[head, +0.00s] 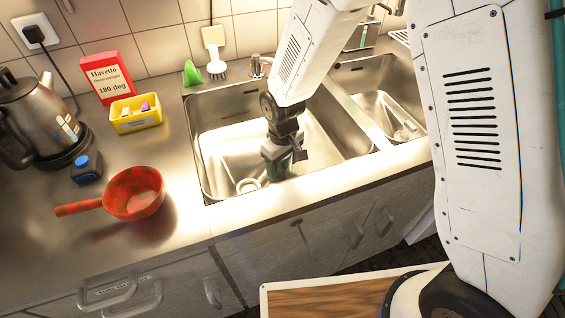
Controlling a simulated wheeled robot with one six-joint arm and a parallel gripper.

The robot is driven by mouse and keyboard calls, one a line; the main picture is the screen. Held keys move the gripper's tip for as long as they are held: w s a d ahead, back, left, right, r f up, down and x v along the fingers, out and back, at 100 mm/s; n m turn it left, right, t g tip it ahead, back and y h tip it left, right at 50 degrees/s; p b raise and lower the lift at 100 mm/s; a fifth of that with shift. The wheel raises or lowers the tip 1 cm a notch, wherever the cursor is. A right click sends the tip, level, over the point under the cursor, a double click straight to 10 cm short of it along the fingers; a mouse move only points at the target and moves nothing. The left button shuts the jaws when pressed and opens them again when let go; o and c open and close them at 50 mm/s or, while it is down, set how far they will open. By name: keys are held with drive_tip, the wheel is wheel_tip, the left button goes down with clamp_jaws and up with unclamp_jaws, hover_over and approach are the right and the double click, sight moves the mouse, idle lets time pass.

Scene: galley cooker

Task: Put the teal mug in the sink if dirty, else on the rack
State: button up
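My gripper (283,158) reaches down into the left basin of the steel sink (215,150). A small dark teal thing, which looks like the teal mug (278,170), shows at the fingertips, low in the basin. The gripper covers much of it, so I cannot tell whether the fingers are closed on it or whether it touches the basin floor. Its inside and any dirt on it cannot be seen. Part of a wire rack (400,37) seems to show at the back right, behind my arm.
A red pan (134,193) lies on the counter left of the sink, its handle pointing left. A kettle (38,118), a yellow tub (136,114), a red box (108,78) and a blue-topped dark item (87,167) stand nearby. The right basin (375,85) is partly behind my arm.

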drive_tip(key=shift+f, duration=0.15)
drive_tip(key=o, duration=1.1)
wheel_tip(320, 180, up, 11)
drive_tip(key=s+d+r+m, duration=0.2)
drive_tip(key=s+d+r, duration=0.2)
drive_tip(key=d+r, duration=0.6)
drive_tip(key=s+d+r+m, duration=0.2)
drive_tip(key=s+d+r, duration=0.1)
drive_tip(key=s, duration=0.3)
drive_tip(key=s+d+r+m, duration=0.2)
drive_tip(key=s+d+r, duration=0.1)
drive_tip(key=s, duration=0.4)
drive_tip(key=s+d+r+m+t, duration=0.1)
drive_tip(key=s+d+r, duration=0.2)
drive_tip(key=s+d, duration=0.2)
drive_tip(key=shift+s+d+r+m, duration=0.15)
drive_tip(key=shift+s+d+m, duration=0.05)
drive_tip(key=shift+s, duration=0.4)
drive_tip(key=shift+s+d+r+m, duration=0.1)
drive_tip(key=shift+s+d+m, duration=0.1)
drive_tip(key=shift+s, duration=0.4)
